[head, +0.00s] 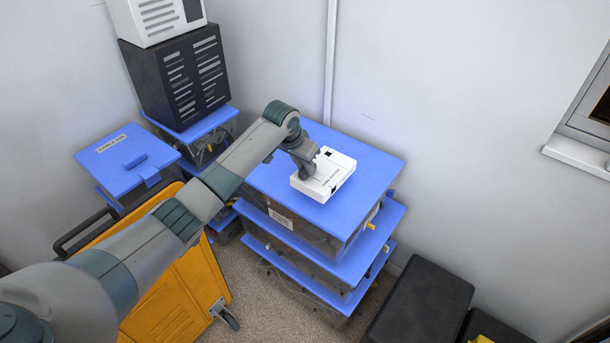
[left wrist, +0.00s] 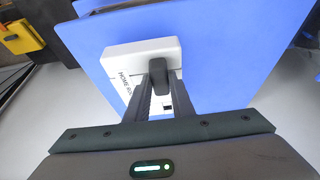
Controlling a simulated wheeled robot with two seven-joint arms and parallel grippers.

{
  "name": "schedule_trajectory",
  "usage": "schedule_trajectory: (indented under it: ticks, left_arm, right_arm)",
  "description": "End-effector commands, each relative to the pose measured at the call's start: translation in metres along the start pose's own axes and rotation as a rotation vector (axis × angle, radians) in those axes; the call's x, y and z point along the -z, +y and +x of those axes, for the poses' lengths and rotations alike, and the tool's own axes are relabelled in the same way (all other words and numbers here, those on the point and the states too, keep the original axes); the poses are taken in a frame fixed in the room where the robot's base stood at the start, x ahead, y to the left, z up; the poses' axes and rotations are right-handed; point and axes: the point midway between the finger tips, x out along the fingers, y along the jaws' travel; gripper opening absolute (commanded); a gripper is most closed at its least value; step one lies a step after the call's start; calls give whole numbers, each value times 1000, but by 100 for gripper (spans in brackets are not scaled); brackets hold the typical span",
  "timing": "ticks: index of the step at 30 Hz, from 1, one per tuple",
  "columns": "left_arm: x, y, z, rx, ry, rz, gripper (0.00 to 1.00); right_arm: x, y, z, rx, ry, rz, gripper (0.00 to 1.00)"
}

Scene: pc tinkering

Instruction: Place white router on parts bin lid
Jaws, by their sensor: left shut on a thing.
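The white router (head: 327,178) is a flat white box with small print. It is over the blue parts bin lid (head: 370,171) on top of the stacked bins in the head view. My left gripper (head: 307,171) is shut on its near left edge. In the left wrist view the router (left wrist: 118,60) shows between and beyond the fingers (left wrist: 155,85), with the blue lid (left wrist: 215,45) behind it. I cannot tell whether the router touches the lid or is just above it. My right gripper is not in view.
An orange cart (head: 180,285) is in front. A black box (head: 420,305) is at the right. The lid around the router is clear.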

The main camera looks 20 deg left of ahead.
Motion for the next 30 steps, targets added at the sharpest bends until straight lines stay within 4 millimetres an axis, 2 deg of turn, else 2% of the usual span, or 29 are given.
schedule_trajectory:
  ticks: [12,24,25,26,27,30]
  left_arm:
    - [-14,0,34,0,0,-1,0]
    - [-16,0,38,0,1,0,0]
    - [-16,0,38,0,0,0,29]
    - [-16,0,38,0,-1,0,36]
    - [-16,0,38,0,-1,0,40]
    - [-16,0,38,0,-1,0,40]
  right_arm:
    - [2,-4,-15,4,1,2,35]
    - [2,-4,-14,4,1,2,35]
    - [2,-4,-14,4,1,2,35]
    - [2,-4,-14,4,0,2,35]
    - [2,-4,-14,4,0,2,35]
    - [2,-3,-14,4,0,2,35]
